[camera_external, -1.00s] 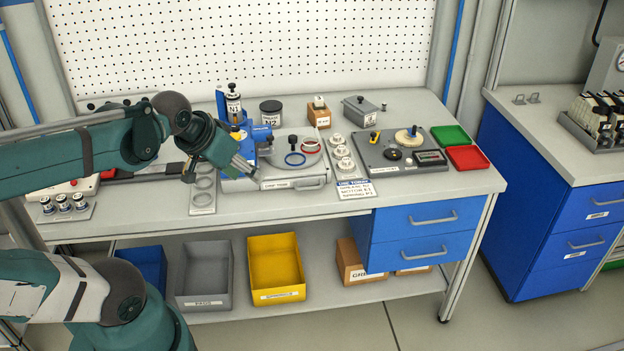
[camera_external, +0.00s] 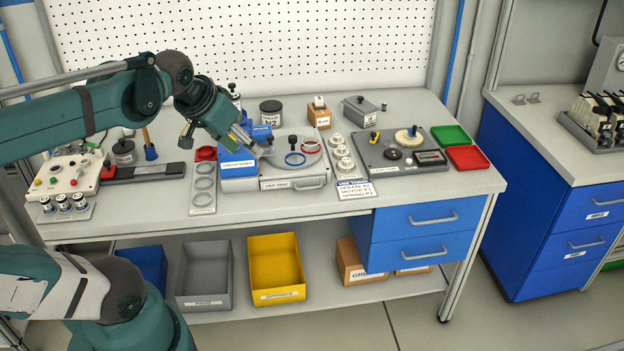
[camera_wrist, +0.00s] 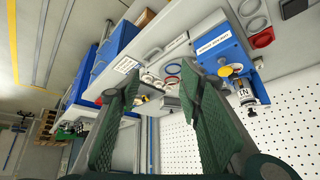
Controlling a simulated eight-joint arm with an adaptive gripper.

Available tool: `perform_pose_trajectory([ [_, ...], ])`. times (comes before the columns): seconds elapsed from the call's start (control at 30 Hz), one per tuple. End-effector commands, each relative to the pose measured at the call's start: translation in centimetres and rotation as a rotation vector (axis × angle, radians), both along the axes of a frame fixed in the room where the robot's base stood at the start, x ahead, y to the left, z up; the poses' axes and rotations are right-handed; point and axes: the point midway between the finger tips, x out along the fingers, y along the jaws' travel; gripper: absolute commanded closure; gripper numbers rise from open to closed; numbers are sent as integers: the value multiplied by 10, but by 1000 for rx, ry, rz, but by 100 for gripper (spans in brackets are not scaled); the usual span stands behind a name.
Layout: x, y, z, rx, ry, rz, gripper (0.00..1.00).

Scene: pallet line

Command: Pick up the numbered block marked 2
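My gripper (camera_external: 246,137) is above the workbench, over the blue-and-grey fixture (camera_external: 238,163) in the external view. In the wrist view my gripper (camera_wrist: 165,85) has its two dark green fingers spread apart with nothing held between them. I cannot make out a block marked 2 in either view.
Green (camera_external: 450,136) and red (camera_external: 468,158) trays are farther right. A pegboard (camera_external: 300,45) closes the back.

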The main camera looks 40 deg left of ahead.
Motion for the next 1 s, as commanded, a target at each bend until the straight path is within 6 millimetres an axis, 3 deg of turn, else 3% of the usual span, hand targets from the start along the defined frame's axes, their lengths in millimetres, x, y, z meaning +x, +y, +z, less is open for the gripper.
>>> perform_pose_trajectory([
  [0.5,59,44,42,105,101,-100,63],
  [1.0,123,103,67,191,216,-226,63],
])
